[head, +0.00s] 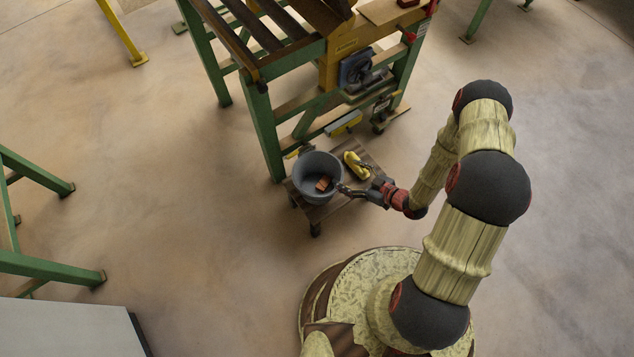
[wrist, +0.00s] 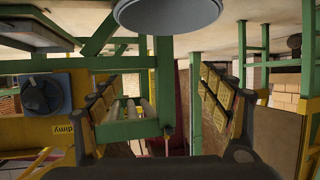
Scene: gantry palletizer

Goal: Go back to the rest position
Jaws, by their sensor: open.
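My gripper (head: 350,190) is stretched out from my arm beside the grey bucket, at the bucket's right rim in the head view. Its fingers stand wide apart in the wrist view (wrist: 158,105), with nothing between them. The grey bucket (head: 306,192) stands on a low wheeled wooden platform (head: 345,206). A small orange-brown block (head: 322,183) lies inside the bucket. Whether my fingers touch the rim is too small to tell.
A yellow object (head: 356,165) lies on the platform just beyond my gripper. A green-legged conveyor frame (head: 262,125) stands behind the bucket. A green frame (head: 45,265) and a grey-white surface (head: 65,328) are at left. The floor on the right (head: 580,180) is clear.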

